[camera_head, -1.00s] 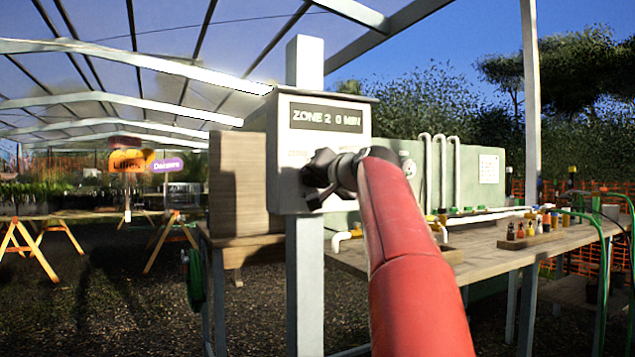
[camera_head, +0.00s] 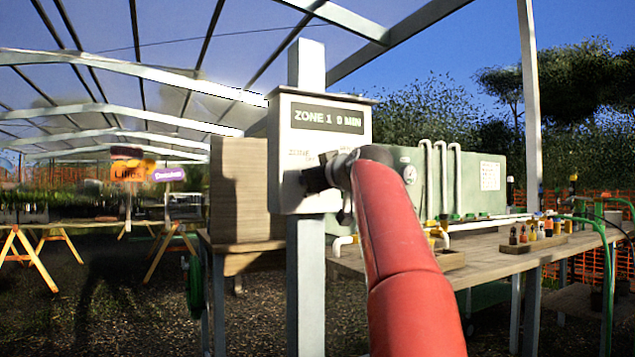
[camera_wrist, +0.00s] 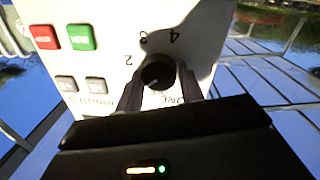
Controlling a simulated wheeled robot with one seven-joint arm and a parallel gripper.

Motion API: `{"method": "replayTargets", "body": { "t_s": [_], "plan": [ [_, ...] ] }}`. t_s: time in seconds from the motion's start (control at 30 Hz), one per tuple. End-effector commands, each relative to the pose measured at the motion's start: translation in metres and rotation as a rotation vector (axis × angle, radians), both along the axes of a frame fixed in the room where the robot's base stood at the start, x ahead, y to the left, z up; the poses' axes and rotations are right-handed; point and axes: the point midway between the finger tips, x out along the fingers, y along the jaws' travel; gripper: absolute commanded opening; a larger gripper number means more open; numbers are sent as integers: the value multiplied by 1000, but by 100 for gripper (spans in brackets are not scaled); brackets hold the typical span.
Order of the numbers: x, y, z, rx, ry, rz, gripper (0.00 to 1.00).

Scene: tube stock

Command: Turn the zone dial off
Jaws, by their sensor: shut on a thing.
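The white control box (camera_head: 283,190) is mounted on a pale post, and its display (camera_head: 328,117) reads "ZONE 1 0 MIN". In the wrist view the black round zone dial (camera_wrist: 157,72) sits on the white panel, which appears upside down. The numbers 2, 3 and 4 show around it; the marks on the near side are partly hidden by my gripper. My gripper (camera_wrist: 161,84) is shut on the dial, one finger on each side. In the head view my gripper (camera_head: 318,178) is at the box's front, and the dial is hidden behind it.
A red button (camera_wrist: 44,37), a green button (camera_wrist: 81,37) and two grey buttons sit beside the dial. A wooden bench (camera_head: 500,255) with pipes and small bottles stands to the right. A wooden panel (camera_head: 240,190) stands left of the box.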

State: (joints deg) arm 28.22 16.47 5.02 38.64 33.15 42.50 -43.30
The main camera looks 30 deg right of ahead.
Motion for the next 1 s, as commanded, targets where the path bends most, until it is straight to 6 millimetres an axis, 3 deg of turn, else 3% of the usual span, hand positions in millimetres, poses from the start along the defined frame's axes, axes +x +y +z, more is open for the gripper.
{"method": "replayTargets", "body": {
  "t_s": [0.6, 1.0],
  "plan": [
    [1, 0, -6, -567, -13, 2, 15],
    [1, 0, -7, -794, -19, 3, 15]
  ]
}}
